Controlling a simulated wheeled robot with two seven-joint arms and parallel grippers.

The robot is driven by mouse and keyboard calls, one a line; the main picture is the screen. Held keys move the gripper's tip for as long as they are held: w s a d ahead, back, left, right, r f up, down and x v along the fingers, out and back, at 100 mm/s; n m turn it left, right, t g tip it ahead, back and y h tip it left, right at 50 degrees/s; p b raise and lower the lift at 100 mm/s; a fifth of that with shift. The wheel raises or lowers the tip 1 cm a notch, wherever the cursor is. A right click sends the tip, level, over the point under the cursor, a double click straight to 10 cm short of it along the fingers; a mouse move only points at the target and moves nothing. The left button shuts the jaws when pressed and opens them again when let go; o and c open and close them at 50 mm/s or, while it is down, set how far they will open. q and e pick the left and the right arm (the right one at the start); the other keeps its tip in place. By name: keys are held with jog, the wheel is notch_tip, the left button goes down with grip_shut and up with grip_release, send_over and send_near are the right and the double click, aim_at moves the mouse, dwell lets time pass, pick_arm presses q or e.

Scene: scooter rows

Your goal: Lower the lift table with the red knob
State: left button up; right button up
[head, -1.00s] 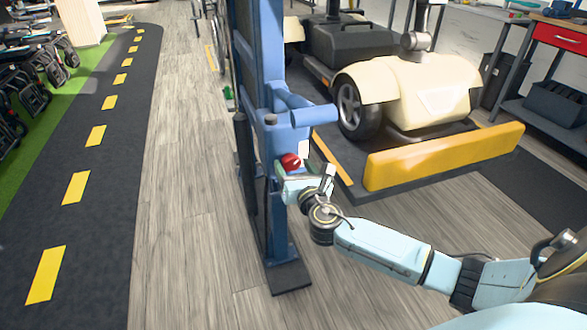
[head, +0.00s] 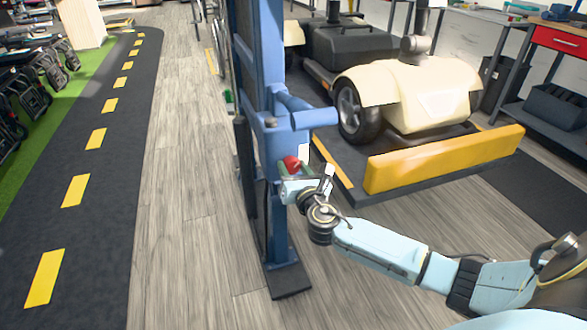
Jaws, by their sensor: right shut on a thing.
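The red knob (head: 291,164) sits on the side of the blue lift column (head: 262,60), near the middle of the head view. My right gripper (head: 288,176) is at the knob, shut on it, with its fingers largely hidden by the wrist and the column. The lift table (head: 345,184) is a low dark platform with a yellow end stop (head: 445,158) at its front. A cream scooter (head: 425,95) stands on it. My left gripper does not show.
Wood floor (head: 180,200) is clear left of the column. A dark lane (head: 100,180) with yellow dashes runs along the left, past parked scooters (head: 28,90) on green. A workbench with a red drawer (head: 560,38) stands at the right.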

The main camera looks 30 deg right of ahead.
jog(key=shift+m, duration=1.3)
jog(key=shift+m+b, duration=0.3)
jog(key=shift+m, duration=1.5)
jog(key=m, duration=0.2)
jog(key=shift+f+m+b, duration=0.1)
jog(key=shift+m+b, duration=0.25)
jog(key=shift+m, duration=0.05)
jog(key=m, duration=0.2)
jog(key=shift+m, duration=0.4)
jog(key=shift+d+m, duration=0.1)
jog(key=shift+m, duration=1)
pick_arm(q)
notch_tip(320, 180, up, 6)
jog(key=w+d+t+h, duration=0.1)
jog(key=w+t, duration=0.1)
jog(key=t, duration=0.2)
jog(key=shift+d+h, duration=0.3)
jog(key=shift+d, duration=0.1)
pick_arm(e)
jog(key=shift+m, duration=1.1)
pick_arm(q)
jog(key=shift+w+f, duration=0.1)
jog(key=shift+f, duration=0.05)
